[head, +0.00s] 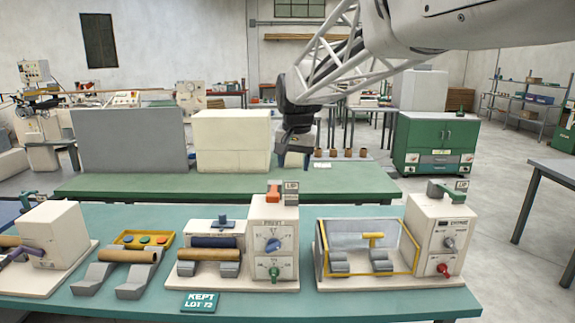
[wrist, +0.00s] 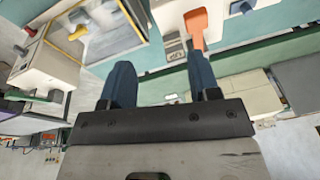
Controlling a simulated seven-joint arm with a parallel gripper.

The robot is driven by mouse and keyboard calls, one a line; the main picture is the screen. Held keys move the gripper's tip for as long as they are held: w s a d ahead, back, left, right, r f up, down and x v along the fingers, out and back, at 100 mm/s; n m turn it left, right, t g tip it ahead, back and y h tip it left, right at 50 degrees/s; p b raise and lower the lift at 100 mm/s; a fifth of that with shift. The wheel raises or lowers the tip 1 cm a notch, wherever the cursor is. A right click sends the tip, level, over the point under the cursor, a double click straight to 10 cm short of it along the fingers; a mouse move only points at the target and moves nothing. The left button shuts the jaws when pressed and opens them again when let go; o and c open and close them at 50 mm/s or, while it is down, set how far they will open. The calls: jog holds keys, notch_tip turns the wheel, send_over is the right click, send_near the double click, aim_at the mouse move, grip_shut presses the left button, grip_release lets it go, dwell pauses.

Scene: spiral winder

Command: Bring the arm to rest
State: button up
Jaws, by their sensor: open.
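The same lever seems to be the orange-red one (head: 274,194) on top of the middle cream machine (head: 273,236). My fingertips are hard to make out in the head view.
A brown roll (head: 128,256) lies on grey cradles at the left. A machine with a yellow-framed guard (head: 368,221) and a green lever stands at the right. A sign (head: 202,302) reads "KEPT LOT 72". Grey (head: 130,140) and cream (head: 233,140) blocks stand behind.

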jog(key=s+d+r+t, duration=0.1)
jog(key=s+d, duration=0.4)
jog(key=s, duration=0.5)
jog(key=s+d+r, duration=0.1)
jog(key=s+d, duration=0.4)
jog(key=s, duration=0.5)
jog(key=s+d+f+n+t, duration=0.1)
jog(key=s+d+f, duration=0.2)
jog(key=s, duration=0.7)
jog(key=s+d+f+n+t, duration=0.1)
jog(key=s+d+f, duration=0.2)
jog(key=s, duration=0.6)
notch_tip(320, 180, down, 10)
jog(key=s+g, duration=0.1)
jog(key=g, duration=0.2)
jog(key=shift+d+f+h, duration=0.2)
jog(key=shift+d+h, duration=0.2)
